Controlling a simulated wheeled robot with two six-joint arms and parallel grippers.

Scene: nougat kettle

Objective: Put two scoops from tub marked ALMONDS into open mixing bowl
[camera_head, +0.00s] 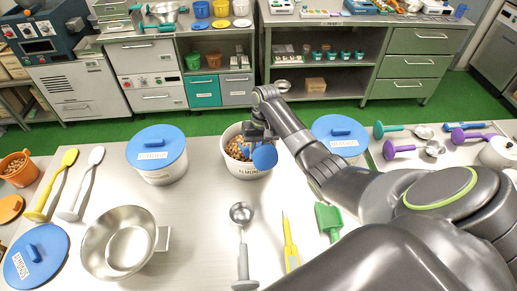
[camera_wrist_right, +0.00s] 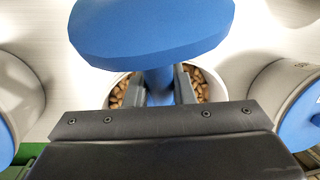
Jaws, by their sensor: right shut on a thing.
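The tub marked ALMONDS (camera_head: 235,166) stands open at the middle of the table, with brown nuts inside. My right gripper (camera_head: 258,138) is over it, shut on a blue handle (camera_head: 265,157) with a round flat end. In the right wrist view the blue handle (camera_wrist_right: 150,28) stands between the fingers (camera_wrist_right: 160,85), with nuts visible on both sides; its lower end is hidden, so I cannot tell whether it holds nuts. The open steel mixing bowl (camera_head: 96,243) stands at the front left and looks empty. My left gripper is not in view.
Blue-lidded tubs stand left (camera_head: 157,150) and right (camera_head: 341,134) of the open tub. A loose blue lid (camera_head: 35,262) lies at the far left. A steel ladle (camera_head: 242,235), yellow tool (camera_head: 289,240) and green scoop (camera_head: 328,218) lie in front. Bare table lies between bowl and ladle.

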